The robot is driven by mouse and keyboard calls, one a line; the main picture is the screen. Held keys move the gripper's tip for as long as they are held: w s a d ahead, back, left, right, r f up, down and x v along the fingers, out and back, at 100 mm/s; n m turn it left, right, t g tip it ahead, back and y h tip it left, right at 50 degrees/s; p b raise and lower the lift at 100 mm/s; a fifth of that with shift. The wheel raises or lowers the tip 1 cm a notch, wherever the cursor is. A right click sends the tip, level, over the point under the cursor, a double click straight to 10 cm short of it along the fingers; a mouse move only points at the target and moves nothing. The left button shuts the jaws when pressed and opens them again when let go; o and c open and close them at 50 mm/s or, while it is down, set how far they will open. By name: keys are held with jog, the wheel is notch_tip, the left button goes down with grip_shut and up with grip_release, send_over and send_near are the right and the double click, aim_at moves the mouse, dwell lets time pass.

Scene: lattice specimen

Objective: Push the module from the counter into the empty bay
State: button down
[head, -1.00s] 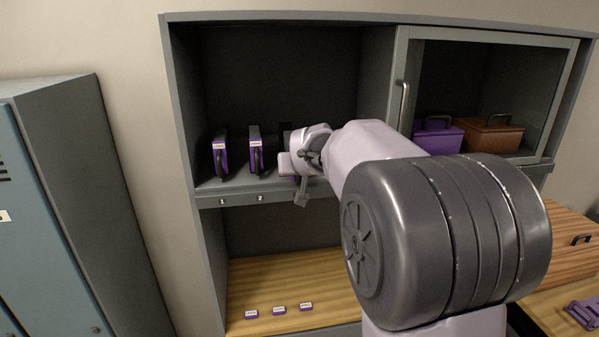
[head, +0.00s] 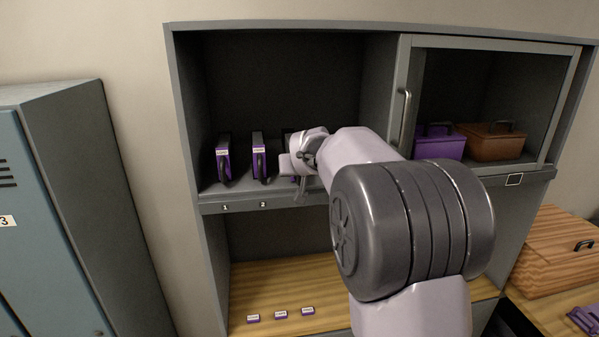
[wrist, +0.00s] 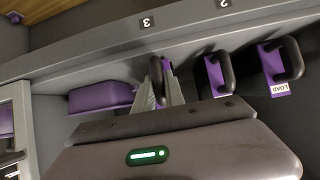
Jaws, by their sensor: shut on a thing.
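My gripper (wrist: 160,98) is shut on the dark handle of a module (wrist: 167,68) at the shelf edge by label 3. Little of this module shows; a bit of purple face is visible beside the handle. In the head view my gripper (head: 302,185) is at the shelf front, right of the two other modules, and my wrist hides most of the held module. Those purple-faced modules (head: 223,163) (head: 258,160) stand upright above labels 1 and 2. How deep the held module sits cannot be told.
A purple box (wrist: 100,97) lies beside my gripper in the wrist view. A sliding glass door (head: 404,105) closes off the right side, with purple (head: 440,148) and brown (head: 492,147) cases behind it. Small purple tags (head: 280,314) lie on the wooden counter (head: 260,285).

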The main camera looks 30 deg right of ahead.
jog(key=shift+w+d+p, duration=0.25)
jog(key=shift+w+p, duration=0.2)
jog(key=shift+w, duration=0.4)
jog(key=shift+w+d+p, duration=0.2)
jog(key=shift+w+p, duration=0.25)
jog(key=shift+w, duration=0.35)
jog(key=shift+r, duration=0.2)
jog(key=c, duration=1.3)
grip_release()
jog(key=shift+d, duration=0.15)
jog(key=shift+f, duration=0.1)
jog(key=shift+w, duration=0.1)
jog(key=shift+w+f, duration=0.1)
jog(key=shift+w, duration=0.05)
jog(key=o, duration=0.5)
jog(key=shift+c, duration=0.2)
